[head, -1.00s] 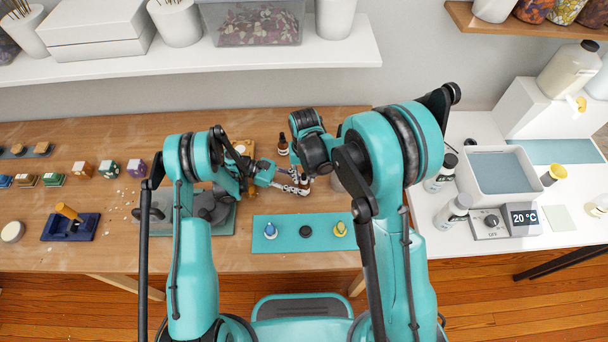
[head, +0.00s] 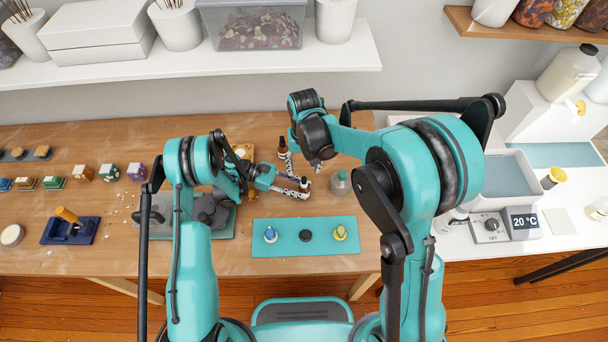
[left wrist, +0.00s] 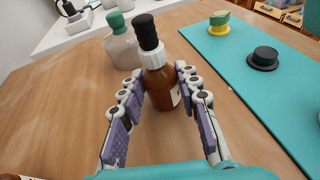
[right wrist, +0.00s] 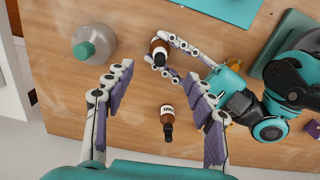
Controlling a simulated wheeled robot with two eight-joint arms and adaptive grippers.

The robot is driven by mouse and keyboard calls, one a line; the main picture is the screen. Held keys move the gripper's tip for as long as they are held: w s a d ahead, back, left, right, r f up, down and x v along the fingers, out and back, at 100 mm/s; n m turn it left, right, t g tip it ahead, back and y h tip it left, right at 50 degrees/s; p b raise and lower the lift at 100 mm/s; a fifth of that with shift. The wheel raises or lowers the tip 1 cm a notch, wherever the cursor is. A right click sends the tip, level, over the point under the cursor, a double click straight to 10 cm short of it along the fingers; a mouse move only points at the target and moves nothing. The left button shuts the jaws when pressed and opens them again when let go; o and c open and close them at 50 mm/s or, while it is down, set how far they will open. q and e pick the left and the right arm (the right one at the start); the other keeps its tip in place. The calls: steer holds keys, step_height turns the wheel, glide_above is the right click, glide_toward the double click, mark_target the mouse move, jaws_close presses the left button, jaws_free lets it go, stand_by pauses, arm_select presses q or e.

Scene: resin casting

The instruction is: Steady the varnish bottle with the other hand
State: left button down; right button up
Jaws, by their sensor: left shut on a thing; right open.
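My left gripper (head: 303,188) is shut around a brown bottle (left wrist: 160,88) with a white collar and black dropper top. The bottle stands upright between the fingers in the left wrist view, and its label is mostly hidden. The right wrist view shows this bottle (right wrist: 160,50) from above. A second brown bottle (right wrist: 167,118) with a white label and dark top stands apart on the table; the head view shows it behind the left gripper (head: 283,146). I cannot read which is varnish. My right gripper (right wrist: 160,74) is open and empty above the table, touching neither bottle.
A clear bottle with a green-grey cap (head: 340,183) stands right of the held bottle. A teal mat (head: 288,247) with three small items lies in front. A grey-green board (head: 160,226) is under my left arm. Bare wood surrounds the bottles.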

steer(key=shift+r, duration=2.35)
arm_select(q)
steer(key=c, duration=1)
jaws_free()
